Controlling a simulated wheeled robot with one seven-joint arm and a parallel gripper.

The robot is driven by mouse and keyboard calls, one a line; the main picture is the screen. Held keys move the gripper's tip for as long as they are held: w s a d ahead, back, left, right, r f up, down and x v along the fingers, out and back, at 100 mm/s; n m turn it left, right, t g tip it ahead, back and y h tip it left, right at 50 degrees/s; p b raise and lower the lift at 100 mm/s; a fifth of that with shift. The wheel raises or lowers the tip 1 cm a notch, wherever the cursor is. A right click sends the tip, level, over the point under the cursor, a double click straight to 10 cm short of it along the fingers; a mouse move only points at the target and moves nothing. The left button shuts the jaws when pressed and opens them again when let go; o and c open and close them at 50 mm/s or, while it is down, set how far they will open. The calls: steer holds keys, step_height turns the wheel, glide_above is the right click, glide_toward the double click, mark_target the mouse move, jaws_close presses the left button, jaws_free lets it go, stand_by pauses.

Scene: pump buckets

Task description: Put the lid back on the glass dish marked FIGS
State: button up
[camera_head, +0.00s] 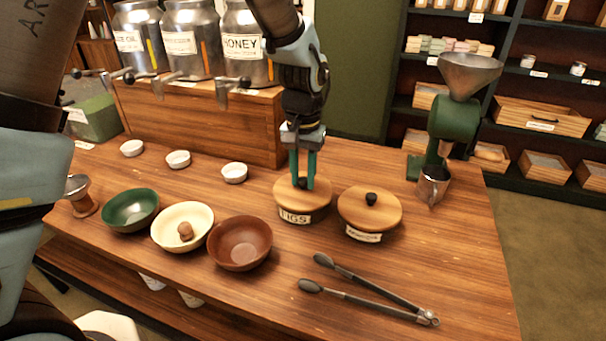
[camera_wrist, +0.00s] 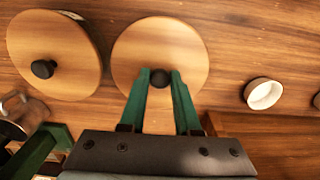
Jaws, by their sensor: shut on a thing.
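The glass dish marked FIGS (camera_head: 296,217) stands on the wooden counter in the head view. Its round wooden lid (camera_head: 287,190) sits over the dish's top in the head view; whether it is fully seated I cannot tell. The lid also shows in the wrist view (camera_wrist: 160,38). My gripper (camera_head: 302,184) points straight down over the lid, its green fingers shut on the lid's small dark knob (camera_wrist: 160,78). The dish below the lid is hidden in the wrist view.
A second lidded dish (camera_head: 369,211) stands close on the right. Green (camera_head: 130,211), cream (camera_head: 171,243) and brown (camera_head: 240,245) bowls stand to the left. Tongs (camera_head: 370,289) lie in front. A green grinder (camera_head: 452,120) with a metal cup (camera_head: 432,186) stands at the back right.

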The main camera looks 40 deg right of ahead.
steer(key=o, duration=1.4)
steer(key=shift+r, duration=0.1)
steer(key=shift+r+p, duration=2.2)
steer(key=shift+r, duration=0.5)
jaws_close()
